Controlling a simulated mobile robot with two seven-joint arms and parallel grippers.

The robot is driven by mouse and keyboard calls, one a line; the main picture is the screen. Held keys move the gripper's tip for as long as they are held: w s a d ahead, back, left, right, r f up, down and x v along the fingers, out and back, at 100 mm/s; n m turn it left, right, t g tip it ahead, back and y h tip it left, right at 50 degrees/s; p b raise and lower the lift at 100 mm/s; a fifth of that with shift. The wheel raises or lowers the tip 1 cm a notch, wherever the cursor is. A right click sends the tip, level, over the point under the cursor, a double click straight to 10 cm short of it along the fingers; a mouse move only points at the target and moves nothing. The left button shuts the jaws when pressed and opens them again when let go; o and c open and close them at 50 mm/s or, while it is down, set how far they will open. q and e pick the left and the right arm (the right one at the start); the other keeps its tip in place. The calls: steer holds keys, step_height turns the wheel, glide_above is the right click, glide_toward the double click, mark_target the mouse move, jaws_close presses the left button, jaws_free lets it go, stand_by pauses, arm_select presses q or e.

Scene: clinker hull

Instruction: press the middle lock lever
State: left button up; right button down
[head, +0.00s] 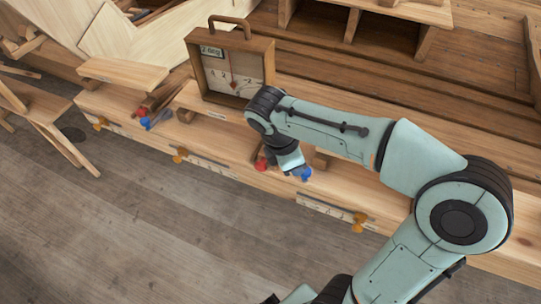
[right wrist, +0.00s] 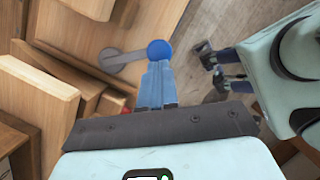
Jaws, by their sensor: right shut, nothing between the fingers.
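A lever with a round blue knob (head: 306,174) stands at the bench's front edge in the head view. In the right wrist view its blue knob (right wrist: 159,49) sits on a grey arm (right wrist: 120,60). My right gripper (head: 297,168) is shut and empty, pointing down at this lever. In the right wrist view its blue fingers (right wrist: 156,68) end right at the knob; I cannot tell whether they touch. Another blue-knobbed lever (head: 146,123) is further left. I cannot tell which is the middle one. My left gripper (right wrist: 214,67) shows with its fingers apart, over the floor.
A wooden framed gauge box (head: 235,65) with a handle stands behind my right wrist. A red knob (head: 262,163) is left of the near lever. A wooden trestle (head: 45,110) stands at left. The floor (head: 110,220) in front is clear.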

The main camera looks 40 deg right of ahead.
steer(key=shift+s+d+n, duration=0.45)
steer(key=shift+d+n, duration=0.15)
steer(key=shift+n, duration=0.3)
arm_select(q)
steer(key=shift+f, duration=0.1)
arm_select(e)
steer(key=shift+s+d, duration=0.15)
steer(key=shift+d, duration=0.25)
